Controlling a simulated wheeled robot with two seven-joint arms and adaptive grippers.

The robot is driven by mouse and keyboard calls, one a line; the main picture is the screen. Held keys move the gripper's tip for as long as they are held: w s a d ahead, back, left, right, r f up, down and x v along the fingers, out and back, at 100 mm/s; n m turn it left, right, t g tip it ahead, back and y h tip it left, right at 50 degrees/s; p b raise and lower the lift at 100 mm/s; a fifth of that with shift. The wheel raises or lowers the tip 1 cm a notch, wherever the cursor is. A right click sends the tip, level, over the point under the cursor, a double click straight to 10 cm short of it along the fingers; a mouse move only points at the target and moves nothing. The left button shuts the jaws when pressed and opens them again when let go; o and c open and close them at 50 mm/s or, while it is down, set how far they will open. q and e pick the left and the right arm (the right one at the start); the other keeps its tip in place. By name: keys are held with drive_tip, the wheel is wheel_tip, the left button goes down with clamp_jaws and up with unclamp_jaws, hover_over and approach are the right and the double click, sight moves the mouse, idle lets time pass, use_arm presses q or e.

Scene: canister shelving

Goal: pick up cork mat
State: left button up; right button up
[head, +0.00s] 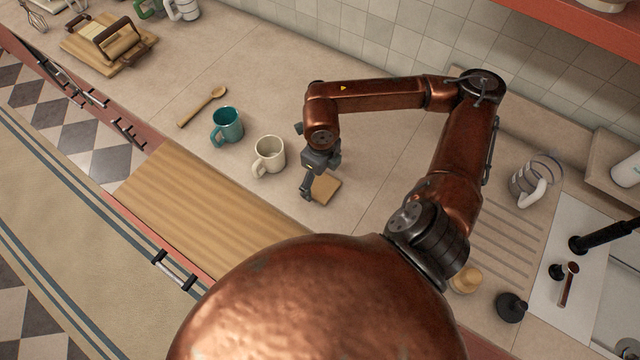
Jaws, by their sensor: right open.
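The cork mat (325,189) is a small tan square lying on the beige counter, right of the cream mug. My right gripper (308,190) is open at the mat's left edge, with its dark fingers pointing down. One finger shows in front of the mat's left side; the other is hard to make out. I cannot tell whether the gripper touches the mat. My left gripper is not in view.
A cream mug (269,155) and a teal mug (227,126) stand left of the gripper, near a wooden spoon (203,106). A ridged wooden board (200,215) lies at the front. A glass pitcher (533,181) stands right. Counter behind the mugs is clear.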

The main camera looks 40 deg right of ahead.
wheel_tip(320, 180, down, 2)
drive_tip(key=c, duration=1.2)
drive_tip(key=shift+r, duration=0.1)
drive_tip(key=shift+c, duration=0.2)
